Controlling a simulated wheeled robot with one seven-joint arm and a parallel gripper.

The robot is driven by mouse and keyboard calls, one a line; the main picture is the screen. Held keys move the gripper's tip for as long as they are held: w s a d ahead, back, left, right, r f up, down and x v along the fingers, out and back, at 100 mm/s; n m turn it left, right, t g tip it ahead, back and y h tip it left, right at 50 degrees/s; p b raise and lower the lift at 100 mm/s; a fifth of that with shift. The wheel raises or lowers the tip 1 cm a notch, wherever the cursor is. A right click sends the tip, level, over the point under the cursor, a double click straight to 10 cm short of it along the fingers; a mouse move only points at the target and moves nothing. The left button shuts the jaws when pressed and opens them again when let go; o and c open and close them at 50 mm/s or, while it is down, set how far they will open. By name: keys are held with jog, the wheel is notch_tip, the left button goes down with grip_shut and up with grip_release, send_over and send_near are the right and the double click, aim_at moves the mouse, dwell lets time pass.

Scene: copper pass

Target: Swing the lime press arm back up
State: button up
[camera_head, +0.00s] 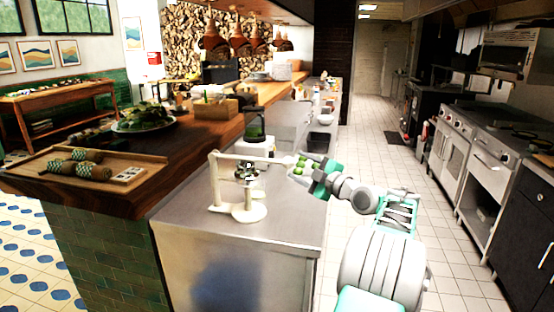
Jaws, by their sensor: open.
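The lime press (240,210) is cream-coloured and stands near the front of the steel counter, with a dark metal squeezing part at its middle. Its long arm (240,157) lies about level across the top, from the upright post at left toward the right. My gripper (292,175) is open at the right end of the press arm, coming in from the right. I cannot tell whether its fingers touch the arm.
The steel counter (280,228) is bare in front of the press. A blender-like appliance (256,135) stands close behind it. A wooden ledge with a tray (60,172) and a plate of greens (143,122) is at left. The tiled aisle (400,160) is clear.

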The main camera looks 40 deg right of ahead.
jog(key=w+p, duration=0.1)
jog(key=w, duration=0.7)
jog(key=shift+a+p, duration=0.35)
jog(key=shift+a, duration=0.1)
jog(key=shift+c, duration=0.5)
grip_shut()
